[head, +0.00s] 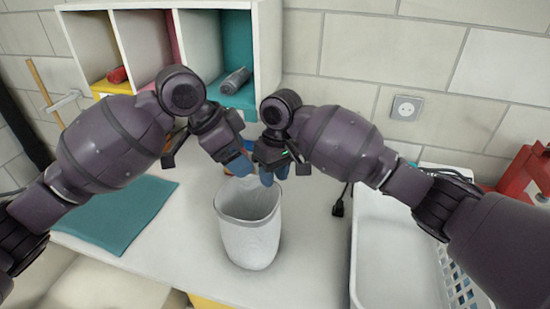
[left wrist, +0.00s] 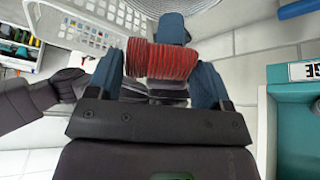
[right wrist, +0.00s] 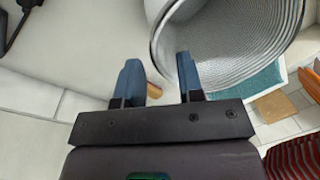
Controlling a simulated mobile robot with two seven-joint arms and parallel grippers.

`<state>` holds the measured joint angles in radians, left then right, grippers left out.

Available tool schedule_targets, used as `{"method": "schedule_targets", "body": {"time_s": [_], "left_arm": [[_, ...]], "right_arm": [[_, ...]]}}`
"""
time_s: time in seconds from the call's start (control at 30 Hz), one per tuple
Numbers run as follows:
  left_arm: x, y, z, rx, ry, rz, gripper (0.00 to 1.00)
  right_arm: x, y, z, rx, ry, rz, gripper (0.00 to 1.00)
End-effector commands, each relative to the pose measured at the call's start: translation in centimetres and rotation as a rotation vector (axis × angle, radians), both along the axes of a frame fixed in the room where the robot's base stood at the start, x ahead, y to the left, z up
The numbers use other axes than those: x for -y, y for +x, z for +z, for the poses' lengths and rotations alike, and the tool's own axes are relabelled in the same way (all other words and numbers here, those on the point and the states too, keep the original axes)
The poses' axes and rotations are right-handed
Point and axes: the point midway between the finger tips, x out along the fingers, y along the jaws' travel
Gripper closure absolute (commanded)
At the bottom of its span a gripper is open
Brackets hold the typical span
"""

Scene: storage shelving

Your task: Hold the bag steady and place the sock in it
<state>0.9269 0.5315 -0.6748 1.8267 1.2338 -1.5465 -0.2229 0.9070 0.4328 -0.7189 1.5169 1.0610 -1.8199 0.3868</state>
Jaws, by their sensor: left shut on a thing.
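The bag (head: 250,240) is a grey-white, round, open-topped container standing upright on the white counter in the head view. My left gripper (head: 238,160) is above and behind its far rim. In the left wrist view, the left gripper (left wrist: 163,85) is shut on the sock (left wrist: 160,60), red-striped with grey parts. The sock also shows at the lower right corner of the right wrist view (right wrist: 295,160); in the head view my gripper mostly hides it. My right gripper (head: 272,172) is open at the far rim; in the right wrist view (right wrist: 160,75) the bag's rim (right wrist: 157,45) shows between and beyond its fingers.
A teal mat (head: 120,215) lies left of the bag. A white basket (head: 400,260) stands on the right, with a red box (head: 525,175) behind it. Cubbies (head: 215,55) stand at the back, and a wall socket (head: 406,108) is at the right.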

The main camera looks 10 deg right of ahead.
Motion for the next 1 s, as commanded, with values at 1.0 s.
{"method": "schedule_targets", "body": {"time_s": [1.0], "left_arm": [[0.0,0.0,0.0,0.0,0.0,0.0,0.49]], "right_arm": [[-0.4,-0.2,-3.2,0.0,0.001,0.001,1.0]]}}
